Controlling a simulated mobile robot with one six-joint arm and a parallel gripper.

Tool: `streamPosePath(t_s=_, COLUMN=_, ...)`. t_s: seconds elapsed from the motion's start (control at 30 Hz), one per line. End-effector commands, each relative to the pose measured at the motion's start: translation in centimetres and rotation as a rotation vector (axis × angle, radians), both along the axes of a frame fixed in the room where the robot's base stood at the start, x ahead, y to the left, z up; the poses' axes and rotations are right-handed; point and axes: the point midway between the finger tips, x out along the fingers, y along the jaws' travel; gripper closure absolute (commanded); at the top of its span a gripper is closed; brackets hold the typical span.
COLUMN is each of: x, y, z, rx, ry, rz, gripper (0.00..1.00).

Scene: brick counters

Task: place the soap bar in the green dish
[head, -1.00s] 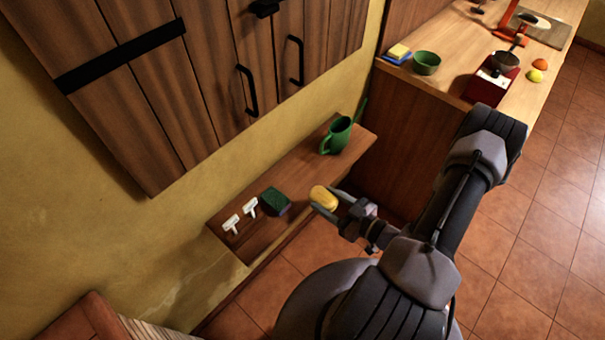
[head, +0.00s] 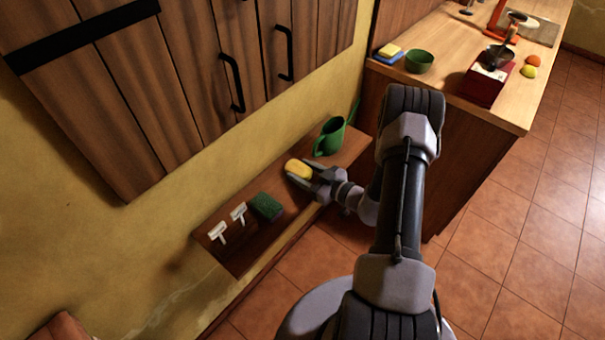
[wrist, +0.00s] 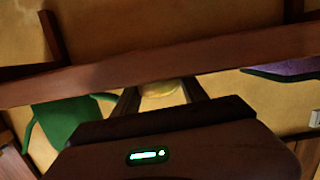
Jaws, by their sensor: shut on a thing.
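The yellow soap bar (head: 298,168) is between the fingers of my gripper (head: 301,173), which is shut on it, over the wooden wall shelf (head: 305,198). The wrist view shows part of the soap bar (wrist: 160,88) between the fingers; a brown shelf edge crosses in front. A green bowl (head: 419,62), the clearest dish shape, stands on the counter at the upper right, well away from my gripper. A dark green block (head: 267,206) lies on the shelf left of the soap; I cannot tell whether it is a dish or a sponge.
Two white T-shaped things (head: 228,222) lie at the shelf's left end.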

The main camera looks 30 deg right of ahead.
Motion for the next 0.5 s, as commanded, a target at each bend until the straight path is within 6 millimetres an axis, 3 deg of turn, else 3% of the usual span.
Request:
streamPosePath(t_s=0.13, x=-0.02, y=0.00, z=-0.28, rx=0.000, ry=0.000, rz=0.000, gripper=0.99)
streamPosePath(t_s=0.17, x=-0.03, y=0.01, z=-0.31, rx=0.000, ry=0.000, rz=0.000, gripper=0.48)
streamPosePath(t_s=0.27, x=-0.03, y=0.00, z=-0.24, rx=0.000, ry=0.000, rz=0.000, gripper=0.28)
streamPosePath(t_s=0.5, x=-0.03, y=0.01, z=-0.24, rx=0.000, ry=0.000, rz=0.000, gripper=0.28)
